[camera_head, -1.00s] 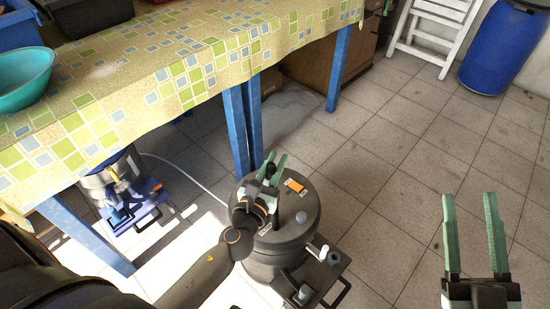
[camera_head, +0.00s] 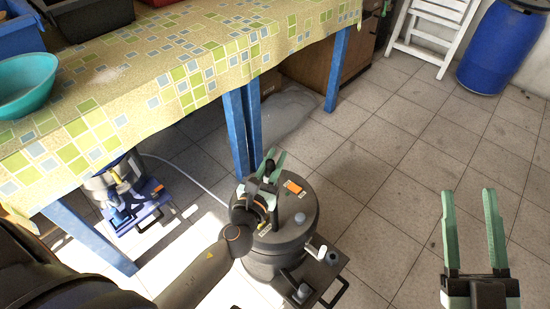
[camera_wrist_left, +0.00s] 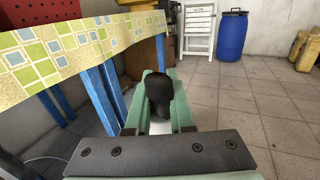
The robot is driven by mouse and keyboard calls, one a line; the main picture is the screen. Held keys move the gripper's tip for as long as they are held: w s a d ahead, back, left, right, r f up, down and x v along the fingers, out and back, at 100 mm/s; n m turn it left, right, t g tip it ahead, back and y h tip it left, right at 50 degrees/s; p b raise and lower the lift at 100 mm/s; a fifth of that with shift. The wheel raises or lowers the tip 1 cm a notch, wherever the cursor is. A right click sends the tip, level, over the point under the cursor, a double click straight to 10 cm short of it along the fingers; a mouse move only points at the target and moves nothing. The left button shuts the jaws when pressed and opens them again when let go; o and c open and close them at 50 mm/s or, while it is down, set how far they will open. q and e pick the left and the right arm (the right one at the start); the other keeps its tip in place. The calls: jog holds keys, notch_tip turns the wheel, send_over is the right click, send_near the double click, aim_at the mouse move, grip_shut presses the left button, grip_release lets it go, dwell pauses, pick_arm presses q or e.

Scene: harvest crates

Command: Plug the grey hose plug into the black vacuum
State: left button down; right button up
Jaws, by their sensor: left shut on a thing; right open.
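My left gripper (camera_head: 272,168) is over the far left part of this lid, shut on a dark rounded piece, which I take to be the grey hose plug (camera_wrist_left: 158,92). The fingers (camera_wrist_left: 159,100) flank it in the left wrist view, and its lower end is hidden. I cannot tell whether it touches the vacuum. My right gripper (camera_head: 474,235) is open and empty over the floor at the right.
A table with a patterned cloth (camera_head: 150,75) and blue legs (camera_head: 236,130) stands at the left. Under it is a blue and silver machine (camera_head: 125,195) with a pale hose or cable. A blue barrel (camera_head: 490,50) and white ladder (camera_head: 440,35) stand behind. Floor at the right is clear.

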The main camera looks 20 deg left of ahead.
notch_tip(320, 180, up, 3)
jog(key=p, duration=0.2)
jog(key=shift+r+p, duration=0.1)
jog(key=shift+p, duration=0.3)
dwell(0.3)
